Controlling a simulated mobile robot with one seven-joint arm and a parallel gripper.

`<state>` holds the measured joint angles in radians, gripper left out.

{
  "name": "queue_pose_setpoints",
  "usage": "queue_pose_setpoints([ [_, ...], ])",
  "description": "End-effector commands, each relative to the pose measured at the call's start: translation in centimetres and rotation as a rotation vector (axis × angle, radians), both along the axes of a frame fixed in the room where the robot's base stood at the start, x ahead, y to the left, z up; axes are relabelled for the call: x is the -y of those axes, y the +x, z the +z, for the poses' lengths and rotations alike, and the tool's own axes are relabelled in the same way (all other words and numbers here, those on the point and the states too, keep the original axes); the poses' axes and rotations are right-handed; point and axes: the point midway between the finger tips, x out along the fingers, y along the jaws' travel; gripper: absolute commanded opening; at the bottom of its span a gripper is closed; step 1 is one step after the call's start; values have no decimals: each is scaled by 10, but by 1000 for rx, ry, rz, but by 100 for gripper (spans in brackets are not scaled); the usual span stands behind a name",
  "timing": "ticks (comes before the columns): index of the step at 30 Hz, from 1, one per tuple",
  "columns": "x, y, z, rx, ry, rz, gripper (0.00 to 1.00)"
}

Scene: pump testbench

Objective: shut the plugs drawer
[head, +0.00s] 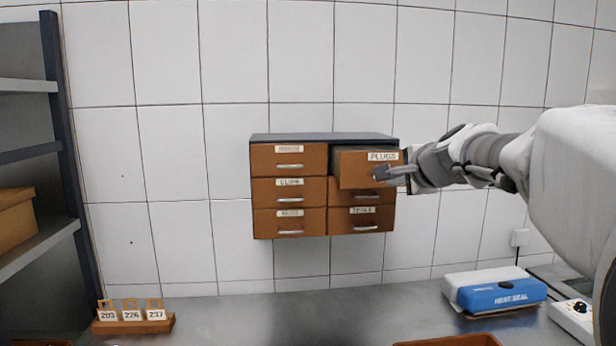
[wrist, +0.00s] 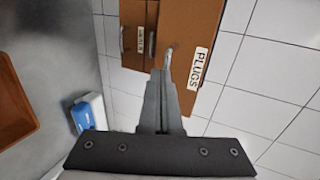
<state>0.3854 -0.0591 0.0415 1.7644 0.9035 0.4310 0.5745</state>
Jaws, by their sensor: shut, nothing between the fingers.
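The plugs drawer (head: 358,170) is the top right drawer of the brown wall cabinet (head: 290,138). It stands pulled out from the cabinet, with its white PLUGS label facing me. My gripper (head: 382,173) is shut and empty at the right part of the drawer front, over the handle. In the wrist view, my gripper's fingertips (wrist: 161,72) lie close together by the drawer's handle (wrist: 169,57), beside the PLUGS label (wrist: 198,68). I cannot tell whether the fingers touch the drawer. The handle is mostly hidden in the head view.
The other cabinet drawers, such as the lower right one (head: 345,220), look closed. Below is a grey bench (head: 260,315) with a numbered tag holder (head: 133,326), a blue and white heat sealer (head: 495,291) and an orange-brown tray (head: 450,341). A shelf rack (head: 70,150) stands at the left.

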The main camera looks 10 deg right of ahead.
Motion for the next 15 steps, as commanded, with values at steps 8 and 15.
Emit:
queue_pose_setpoints([
  [8,0,34,2,-2,1,3,0],
  [15,0,80,3,-3,1,2,0],
])
